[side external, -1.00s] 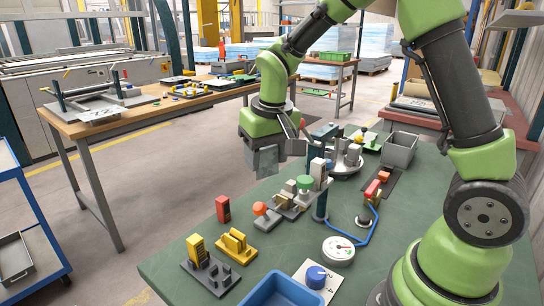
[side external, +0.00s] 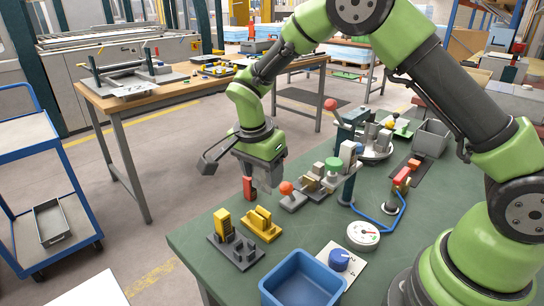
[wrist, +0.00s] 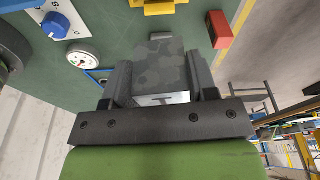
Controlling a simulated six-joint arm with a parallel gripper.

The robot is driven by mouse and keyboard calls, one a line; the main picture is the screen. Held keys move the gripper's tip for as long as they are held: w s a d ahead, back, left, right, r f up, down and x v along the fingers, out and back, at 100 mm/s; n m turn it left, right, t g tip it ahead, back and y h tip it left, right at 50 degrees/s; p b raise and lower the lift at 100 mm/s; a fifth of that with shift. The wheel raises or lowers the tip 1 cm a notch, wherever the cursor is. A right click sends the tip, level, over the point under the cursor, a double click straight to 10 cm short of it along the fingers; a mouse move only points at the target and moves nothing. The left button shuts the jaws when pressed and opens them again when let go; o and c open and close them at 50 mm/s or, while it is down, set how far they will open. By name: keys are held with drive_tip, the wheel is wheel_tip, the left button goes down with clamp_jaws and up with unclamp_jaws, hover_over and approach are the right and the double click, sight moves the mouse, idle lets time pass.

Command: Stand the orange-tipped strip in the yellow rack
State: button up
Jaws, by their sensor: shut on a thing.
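My gripper (wrist: 160,80) is shut on a flat grey strip (wrist: 160,60) with a mottled pattern, which fills the space between its fingers. In the side view my gripper (side external: 264,165) hangs over the far left edge of the green table, the grey strip pointing down beneath it. I see no orange tip on the held strip. The yellow rack (side external: 262,222), a low slotted block, stands on the table in front of my gripper, apart from the strip. A yellow part also shows at the top edge of the wrist view (wrist: 158,6).
A red block (side external: 249,187) stands close beside the strip. A dark stand with a yellow stepped block (side external: 222,220) is left of the rack. An orange knob (side external: 286,188), gauge (side external: 363,235), blue knob (side external: 339,259) and blue bin (side external: 303,280) stand around. Green tabletop shows between them.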

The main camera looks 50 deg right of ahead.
sight(262, 212)
drive_tip(key=shift+w+a+f+m, duration=0.1)
drive_tip(key=shift+w+f+m, duration=0.05)
drive_tip(key=shift+f+m, duration=0.55)
drive_tip(key=shift+f, duration=2.45)
drive_tip(key=shift+f, duration=1.5)
drive_tip(key=o, duration=1.2)
drive_tip(key=shift+c, duration=0.2)
drive_tip(key=shift+r, duration=4.5)
